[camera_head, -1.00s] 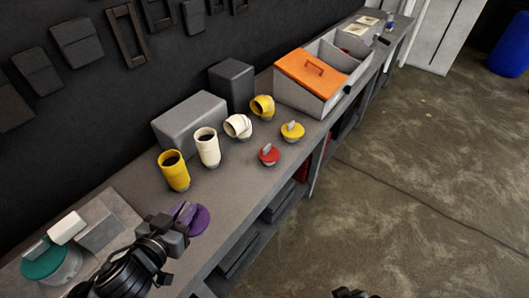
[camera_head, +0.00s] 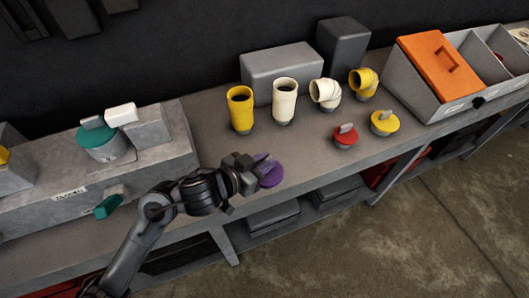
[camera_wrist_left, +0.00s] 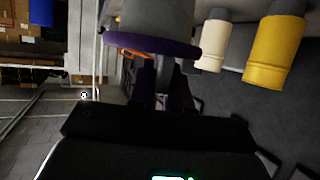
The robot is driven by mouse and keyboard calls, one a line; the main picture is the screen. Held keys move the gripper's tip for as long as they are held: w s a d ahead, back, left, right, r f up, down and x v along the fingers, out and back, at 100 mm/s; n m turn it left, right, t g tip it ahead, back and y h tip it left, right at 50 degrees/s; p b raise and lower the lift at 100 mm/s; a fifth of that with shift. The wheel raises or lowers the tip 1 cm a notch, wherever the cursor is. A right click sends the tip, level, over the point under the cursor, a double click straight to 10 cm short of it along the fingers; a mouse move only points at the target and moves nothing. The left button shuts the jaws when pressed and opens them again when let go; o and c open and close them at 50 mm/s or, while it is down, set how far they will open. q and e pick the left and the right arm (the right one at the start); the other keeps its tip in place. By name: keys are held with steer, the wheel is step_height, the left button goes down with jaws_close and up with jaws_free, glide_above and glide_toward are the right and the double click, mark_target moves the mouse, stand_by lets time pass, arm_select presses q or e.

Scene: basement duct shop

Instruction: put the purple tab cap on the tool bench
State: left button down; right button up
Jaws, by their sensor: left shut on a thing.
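The purple tab cap (camera_head: 272,177) is a round disc with a raised tab, at the front edge of the grey tool bench (camera_head: 312,160). My left gripper (camera_head: 262,166) is shut on its tab. In the left wrist view the purple cap (camera_wrist_left: 150,43) sits just beyond my left fingers (camera_wrist_left: 163,88), with a wide grey plug on its far side. The fingers partly cover the cap in the head view. I cannot tell whether the cap touches the bench top or is slightly raised. My right gripper is not in view.
Red (camera_head: 344,137) and yellow (camera_head: 384,123) tab caps lie to the right. Yellow (camera_head: 241,112) and white (camera_head: 284,104) pipes and two elbows stand behind. A grey block fixture (camera_head: 160,160) with green-capped parts is left. An orange-lidded bin (camera_head: 437,65) is far right.

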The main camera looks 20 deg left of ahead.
arm_select(q)
steer(key=shift+w+a+f+b, duration=0.7)
steer(key=shift+w+f, duration=0.55)
steer(key=shift+f, duration=0.3)
steer(key=shift+w+a+f+b, duration=0.65)
steer(key=shift+w+a+f, duration=0.2)
steer(key=shift+w+f, duration=0.55)
steer(key=shift+w+a+f+b, duration=0.7)
steer(key=shift+w+f, duration=0.35)
steer(key=shift+f, duration=0.65)
steer(key=shift+f, duration=0.1)
steer(key=c, duration=1.1)
jaws_free()
steer(key=shift+s+a+r, duration=0.2)
steer(key=shift+r, duration=0.1)
steer(key=p+v, duration=0.3)
steer(key=v, duration=0.8)
steer(key=shift+s+r, duration=0.1)
steer(key=shift+s, duration=0.05)
